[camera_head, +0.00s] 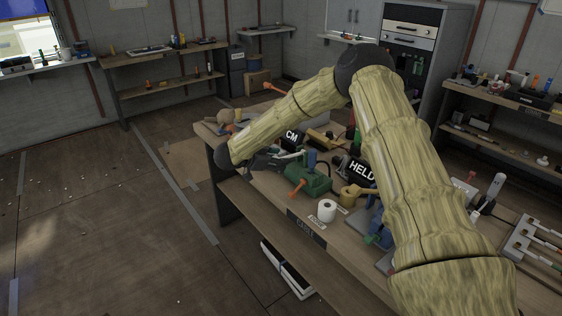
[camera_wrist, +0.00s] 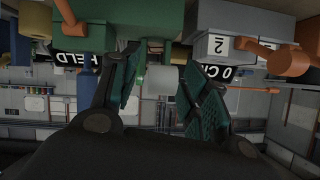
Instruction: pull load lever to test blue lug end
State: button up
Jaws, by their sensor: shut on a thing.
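I cannot tell whether that blue part is the lug end. My gripper (camera_head: 268,163) is beside the tester's left side. In the wrist view the green body (camera_wrist: 145,18) is at the top, and the gripper's teal fingers (camera_wrist: 162,88) are on either side of a pale grey grip, which looks like the load lever (camera_wrist: 160,80). The gripper is shut on it. The lever's joint is hidden.
A white roll (camera_head: 327,211), a brass-coloured block (camera_head: 352,195) and a black HELD sign (camera_head: 361,170) stand close to the tester. A CM sign (camera_head: 291,137) is behind. The floor (camera_head: 110,220) left of the bench is clear.

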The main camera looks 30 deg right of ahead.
jog(key=r+y+p, duration=0.1)
jog(key=r, duration=0.1)
jog(key=d+r+y+p, duration=0.1)
jog(key=p, duration=0.1)
jog(key=shift+d+r+g+y, duration=0.1)
jog(key=shift+r+g+y, duration=0.2)
jog(key=shift+r, duration=0.1)
jog(key=shift+w+d+r+y+p, duration=0.1)
jog(key=shift+d+r+y+p, duration=0.3)
jog(key=shift+r+y+p, duration=0.45)
jog(key=shift+f, duration=0.3)
jog(key=o, duration=1.4)
jog(key=shift+d, duration=0.15)
jog(key=shift+a+r, duration=0.1)
jog(key=shift+a, duration=0.2)
jog(key=v, duration=1.1)
jog(key=shift+a+r, duration=0.2)
jog(key=shift+r, duration=0.05)
